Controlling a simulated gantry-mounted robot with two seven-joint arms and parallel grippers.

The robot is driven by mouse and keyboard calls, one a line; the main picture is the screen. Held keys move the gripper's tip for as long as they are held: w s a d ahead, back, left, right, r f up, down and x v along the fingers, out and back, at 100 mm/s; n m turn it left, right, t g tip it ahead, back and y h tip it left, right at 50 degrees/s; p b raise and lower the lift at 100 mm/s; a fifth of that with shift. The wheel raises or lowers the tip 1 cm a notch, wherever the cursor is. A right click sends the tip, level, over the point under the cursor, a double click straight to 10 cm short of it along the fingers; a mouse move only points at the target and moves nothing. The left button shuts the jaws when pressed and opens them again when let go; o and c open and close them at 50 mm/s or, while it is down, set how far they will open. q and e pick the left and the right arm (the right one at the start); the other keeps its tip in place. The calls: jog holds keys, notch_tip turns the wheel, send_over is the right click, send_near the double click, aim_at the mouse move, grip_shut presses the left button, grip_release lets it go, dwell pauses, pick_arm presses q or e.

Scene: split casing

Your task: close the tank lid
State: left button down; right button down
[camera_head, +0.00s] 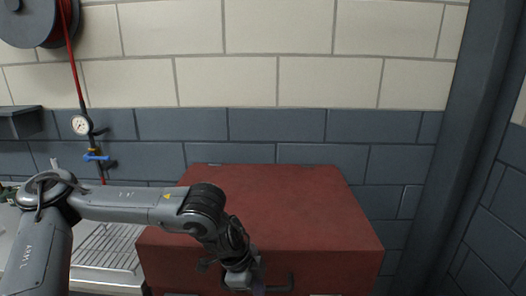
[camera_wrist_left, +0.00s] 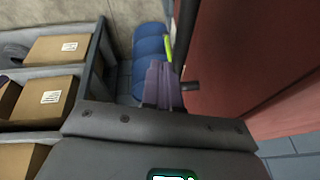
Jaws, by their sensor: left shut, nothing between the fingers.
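The red tank lid (camera_head: 275,205) is a broad, flat-topped red block in the middle of the head view, its front face toward me. A dark bar handle (camera_head: 290,283) sticks out low on that face. My left gripper (camera_head: 257,286) is shut and empty, pointing down just left of the handle; I cannot tell if they touch. In the left wrist view the shut fingers of the gripper (camera_wrist_left: 163,85) show beside a dark handle end (camera_wrist_left: 190,86) and the red face (camera_wrist_left: 240,50). The tank body below the lid is mostly hidden. My right gripper is out of view.
A metal drain rack (camera_head: 108,250) stands left of the red block. A hose with a gauge (camera_head: 81,125) hangs on the wall, and a grey column (camera_head: 455,140) rises at right. The left wrist view shows cardboard boxes (camera_wrist_left: 48,95) on shelves and blue cylindrical objects (camera_wrist_left: 150,45).

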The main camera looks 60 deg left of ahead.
pick_arm(q)
jog(key=shift+w+a+f+b, duration=0.15)
jog(key=shift+f+b, duration=0.3)
jog(key=shift+f, duration=1.1)
jog(key=shift+r, duration=0.1)
